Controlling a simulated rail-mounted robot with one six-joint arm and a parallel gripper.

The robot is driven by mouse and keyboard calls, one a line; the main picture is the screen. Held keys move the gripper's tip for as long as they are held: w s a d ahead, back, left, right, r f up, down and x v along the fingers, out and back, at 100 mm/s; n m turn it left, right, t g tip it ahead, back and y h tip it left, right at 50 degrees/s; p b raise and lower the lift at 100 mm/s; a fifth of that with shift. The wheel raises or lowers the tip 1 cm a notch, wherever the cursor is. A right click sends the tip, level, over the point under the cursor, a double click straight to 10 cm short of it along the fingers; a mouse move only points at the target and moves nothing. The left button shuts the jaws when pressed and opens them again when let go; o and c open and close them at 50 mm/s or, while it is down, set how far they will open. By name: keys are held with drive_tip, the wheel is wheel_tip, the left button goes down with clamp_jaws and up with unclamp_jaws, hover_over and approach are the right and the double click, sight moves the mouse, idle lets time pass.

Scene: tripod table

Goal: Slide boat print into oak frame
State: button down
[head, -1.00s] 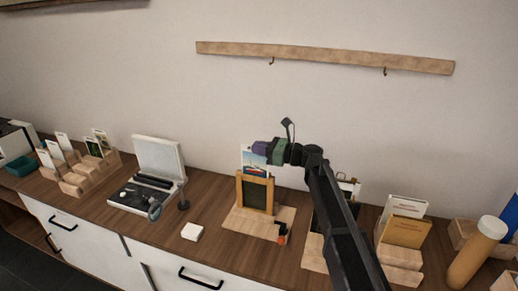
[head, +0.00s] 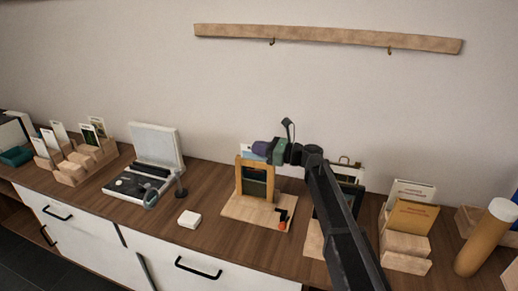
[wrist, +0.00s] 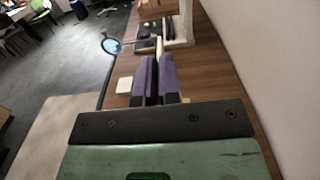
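The oak frame (head: 239,180) stands upright on a pale wooden base (head: 240,208) in the middle of the counter in the head view. The boat print (head: 260,149) shows as a pale and blue strip at the frame's top, just below my purple fingertips. My gripper (head: 262,149) is shut on the print's upper edge. In the wrist view my gripper (wrist: 155,75) has its two purple fingers close together, and the print cannot be made out.
A small white block (head: 189,218) lies left of the base. An open white case (head: 155,150) and a dark stand (head: 180,184) are farther left. Wooden card holders stand at both ends, and a tan cylinder (head: 484,238) is at far right.

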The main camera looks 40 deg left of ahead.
drive_tip(key=shift+s+d+f, duration=0.1)
drive_tip(key=shift+s+f, duration=0.05)
drive_tip(key=shift+f, duration=0.05)
drive_tip(key=c, duration=1.2)
unclamp_jaws()
drive_tip(key=shift+c, duration=0.2)
drive_tip(key=shift+r, duration=0.1)
drive_tip(key=shift+w+r+p, duration=0.25)
drive_tip(key=shift+r+p, duration=0.35)
drive_tip(key=shift+p, duration=0.15)
wheel_tip(320, 180, up, 19)
drive_tip(key=p, duration=1.8)
drive_tip(key=shift+s+p, duration=0.35)
drive_tip(key=shift+p, duration=0.05)
